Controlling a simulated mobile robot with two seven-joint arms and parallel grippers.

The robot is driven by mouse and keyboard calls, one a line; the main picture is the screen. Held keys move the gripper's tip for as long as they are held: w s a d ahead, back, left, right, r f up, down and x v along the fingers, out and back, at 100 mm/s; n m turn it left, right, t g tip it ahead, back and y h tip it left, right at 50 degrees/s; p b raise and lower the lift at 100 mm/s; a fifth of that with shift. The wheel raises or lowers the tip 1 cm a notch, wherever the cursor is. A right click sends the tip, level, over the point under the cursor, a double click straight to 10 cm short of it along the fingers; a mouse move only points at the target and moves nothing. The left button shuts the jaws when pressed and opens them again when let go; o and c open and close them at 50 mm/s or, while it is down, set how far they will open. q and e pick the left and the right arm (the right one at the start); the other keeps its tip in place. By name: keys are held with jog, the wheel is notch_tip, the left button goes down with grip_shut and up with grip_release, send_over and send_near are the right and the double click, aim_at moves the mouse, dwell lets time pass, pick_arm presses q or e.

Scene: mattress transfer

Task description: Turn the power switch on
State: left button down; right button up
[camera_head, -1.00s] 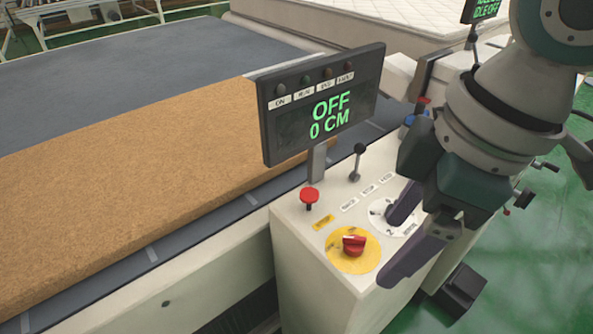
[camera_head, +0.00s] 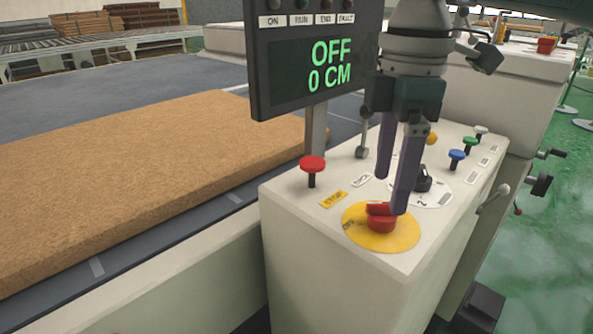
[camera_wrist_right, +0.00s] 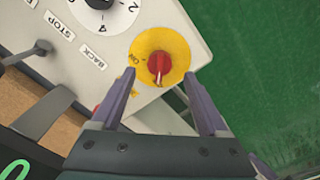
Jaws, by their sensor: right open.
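The red power switch (camera_head: 381,217) sits on a round yellow plate (camera_head: 400,236) at the near corner of the white control box (camera_head: 330,235). My right gripper (camera_head: 391,195) points down over the box, its purple fingers open; one fingertip overlaps the red knob in the head view. In the right wrist view the knob (camera_wrist_right: 159,65) lies beyond and between the two spread fingertips (camera_wrist_right: 160,78), with nothing held. Whether a finger touches the knob I cannot tell. The display (camera_head: 315,60) reads "OFF" and "0 CM". My left gripper is not in view.
A red mushroom button (camera_head: 312,165), a black lever (camera_head: 362,140), a black dial (camera_head: 423,180) and several coloured buttons (camera_head: 457,157) stand on the box near the fingers. A brown mattress slab (camera_head: 140,165) lies on the conveyor at left.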

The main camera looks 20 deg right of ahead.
aim_at(385, 203)
jog(key=shift+f, duration=2.3)
grip_shut()
